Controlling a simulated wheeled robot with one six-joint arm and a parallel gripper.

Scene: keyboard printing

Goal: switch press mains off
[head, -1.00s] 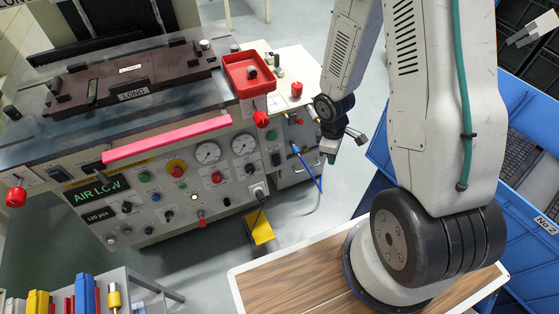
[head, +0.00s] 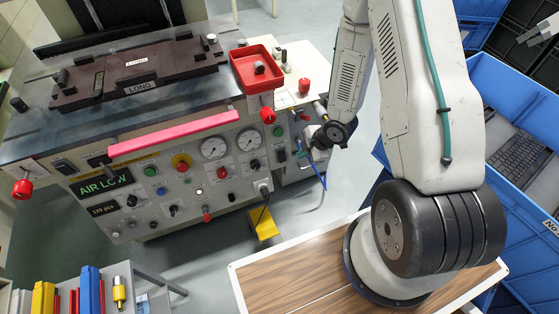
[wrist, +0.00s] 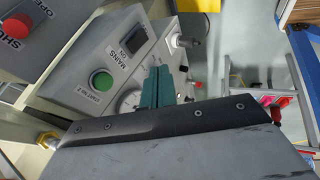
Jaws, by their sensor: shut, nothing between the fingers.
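In the head view my gripper (head: 309,157) is at the right end of the press (head: 140,195), by the side panel with the green button (head: 278,131). My wrist partly hides that end.
A red tray (head: 256,68) stands above the panel. A red knob (wrist: 15,28) shows at the left of the wrist view, and a gauge (wrist: 128,103) is partly hidden by my gripper. A blue cable (head: 318,173) hangs close by. Blue crates (head: 500,75) stand at right.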

